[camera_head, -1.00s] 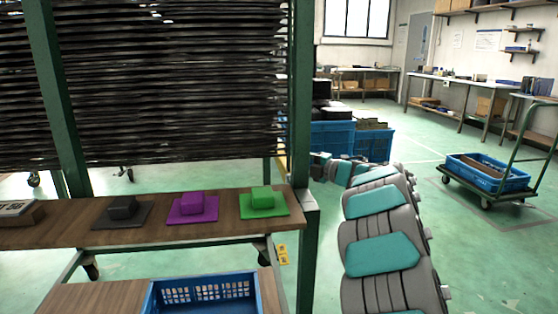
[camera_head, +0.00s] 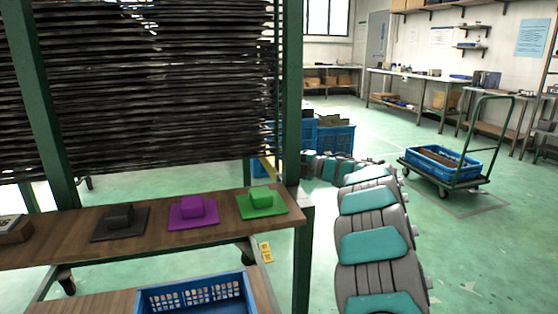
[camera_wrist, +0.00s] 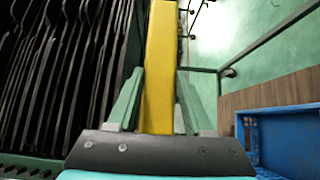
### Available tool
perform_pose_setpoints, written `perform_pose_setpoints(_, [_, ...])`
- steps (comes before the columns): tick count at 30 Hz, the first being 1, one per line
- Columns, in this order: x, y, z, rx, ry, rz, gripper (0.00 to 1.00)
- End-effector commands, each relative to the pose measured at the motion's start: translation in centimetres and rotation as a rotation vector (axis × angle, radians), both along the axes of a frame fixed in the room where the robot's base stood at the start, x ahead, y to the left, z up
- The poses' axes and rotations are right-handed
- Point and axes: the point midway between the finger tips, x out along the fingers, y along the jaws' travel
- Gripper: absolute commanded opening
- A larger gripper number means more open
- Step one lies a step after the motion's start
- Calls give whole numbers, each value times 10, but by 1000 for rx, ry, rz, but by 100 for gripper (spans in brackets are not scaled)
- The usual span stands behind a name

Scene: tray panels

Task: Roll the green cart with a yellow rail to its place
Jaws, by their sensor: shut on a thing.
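The green cart (camera_head: 301,235) stands close in front of me. It has green posts, a tall stack of dark panels (camera_head: 160,85) and a wooden shelf (camera_head: 60,240). Its yellow rail (camera_wrist: 159,65) runs upright through the middle of the wrist view. My gripper (camera_wrist: 158,105) is shut on this rail, one finger on each side. In the head view my arm reaches forward on the right of the cart, and a post and the panels hide my gripper.
Black (camera_head: 119,216), purple (camera_head: 192,208) and green (camera_head: 262,200) blocks sit on pads on the shelf. A blue crate (camera_head: 190,295) is below. Another green cart (camera_head: 482,184) with a blue crate stands right. Blue bins (camera_head: 335,138) stand beyond my arm. Open floor lies at front right.

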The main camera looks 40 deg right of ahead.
Motion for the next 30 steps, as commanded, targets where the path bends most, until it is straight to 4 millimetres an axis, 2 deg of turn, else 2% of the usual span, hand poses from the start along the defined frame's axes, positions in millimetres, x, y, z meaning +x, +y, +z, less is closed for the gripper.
perform_pose_setpoints(1, [2, 5, 2, -2, -2, 10, 52])
perform_pose_setpoints(9, [1, 3, 1, -2, -1, 6, 81])
perform_pose_setpoints(20, [-3, 0, 0, -1, 0, 2, 81])
perform_pose_setpoints(25, [-19, -9, -1, -1, 0, 0, 81])
perform_pose_setpoints(30, [-45, -20, -1, 0, 0, 2, 81])
